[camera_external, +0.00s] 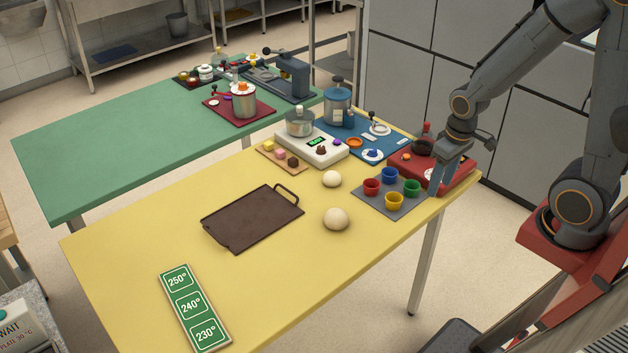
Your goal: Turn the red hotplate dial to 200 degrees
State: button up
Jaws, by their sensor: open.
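The red hotplate (403,168) sits at the right end of the yellow table. A small dark pan (423,147) stands on it. My gripper (436,183) reaches down from the right over the hotplate's front right part. It is open, with its fingers low at the hotplate's front side. A small pale part shows near the fingers, but I cannot tell whether it is the dial. The dial and its setting cannot be made out, and I cannot tell whether the fingers touch anything.
A grey mat (366,203) with red, blue, green and yellow cups lies just left of my gripper. A blue board (385,142) lies behind. Two dough balls, a dark tray (252,220) and a green temperature sign (195,307) are farther left.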

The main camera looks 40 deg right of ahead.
jog(key=w+d+m+b, duration=0.1)
jog(key=w+d+m, duration=0.2)
jog(key=d, duration=0.2)
jog(key=w+d+f+m+g+b, duration=0.1)
jog(key=w+d+m, duration=0.2)
jog(key=w+d, duration=0.1)
jog(key=w+d+m+b, duration=0.1)
jog(key=w+d+m, duration=0.2)
jog(key=d, duration=0.4)
jog(key=shift+w+f+b, duration=0.25)
jog(key=shift+b, duration=0.15)
jog(key=shift+d+f, duration=0.15)
jog(key=shift+f, duration=0.05)
jog(key=shift+f+p, duration=0.65)
jog(key=shift+f, duration=2.95)
jog(key=shift+c, duration=0.6)
jog(key=c, duration=0.9)
jog(key=shift+c, duration=0.2)
